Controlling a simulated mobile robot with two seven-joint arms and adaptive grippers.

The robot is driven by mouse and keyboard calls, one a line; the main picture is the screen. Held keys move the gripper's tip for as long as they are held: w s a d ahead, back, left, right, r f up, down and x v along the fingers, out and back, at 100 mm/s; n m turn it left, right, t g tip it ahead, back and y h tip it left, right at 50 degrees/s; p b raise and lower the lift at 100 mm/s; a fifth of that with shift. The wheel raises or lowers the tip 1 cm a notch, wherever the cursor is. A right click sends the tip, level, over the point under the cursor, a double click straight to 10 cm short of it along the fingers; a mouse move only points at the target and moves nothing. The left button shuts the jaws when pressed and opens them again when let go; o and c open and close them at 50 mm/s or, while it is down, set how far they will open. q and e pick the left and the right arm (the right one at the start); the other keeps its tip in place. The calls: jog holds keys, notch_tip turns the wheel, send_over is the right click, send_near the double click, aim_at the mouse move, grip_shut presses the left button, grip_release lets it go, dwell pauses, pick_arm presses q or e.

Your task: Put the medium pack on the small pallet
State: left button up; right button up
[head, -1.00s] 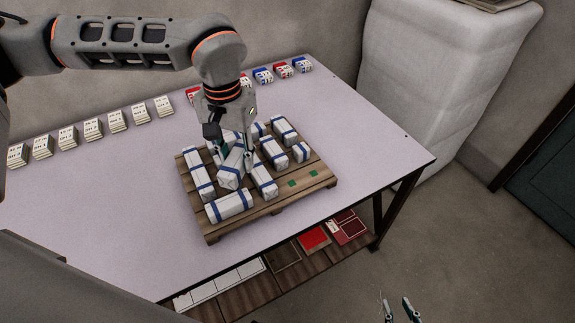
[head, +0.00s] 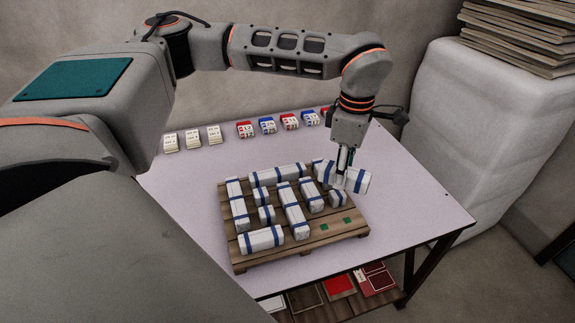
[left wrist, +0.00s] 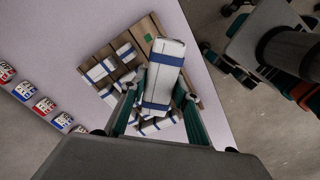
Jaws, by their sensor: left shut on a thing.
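My left gripper (head: 345,160) is shut on a white pack with blue bands (head: 356,182). It holds the pack above the back right part of the wooden pallet (head: 285,258). In the left wrist view, the held pack (left wrist: 164,75) sits between the two green fingers and hides part of the pallet (left wrist: 150,30). Several other white packs with blue bands lie on the pallet, of differing lengths, such as a long one (head: 293,210) and a short one (head: 266,215). Two green marks (head: 347,220) show on bare slats at the pallet's front right. My right gripper is not in view.
The pallet rests on a pale table (head: 420,210). A row of small red and blue boxes (head: 267,126) and white card stacks (head: 192,138) lines the back. A wrapped block (head: 440,110) stands behind right, with boards (head: 520,30) on top. A shelf below holds coloured panels (head: 338,286).

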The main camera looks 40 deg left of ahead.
aim_at(334, 224)
pick_arm(q)
jog(key=n, duration=0.2)
jog(key=w+r+n, duration=0.1)
jog(key=n, duration=0.1)
jog(key=r+n, duration=0.1)
jog(key=n, duration=0.2)
jog(key=shift+w+a+p, duration=0.15)
jog(key=shift+w+p, duration=0.05)
jog(key=shift+p, duration=0.1)
jog(key=shift+n, duration=0.5)
jog(key=shift+f, duration=0.1)
notch_tip(334, 224, down, 20)
jog(key=shift+w+r, duration=0.1)
jog(key=shift+r, duration=0.05)
jog(key=shift+n, duration=0.3)
jog(key=o, duration=1.2)
jog(key=shift+c, duration=0.2)
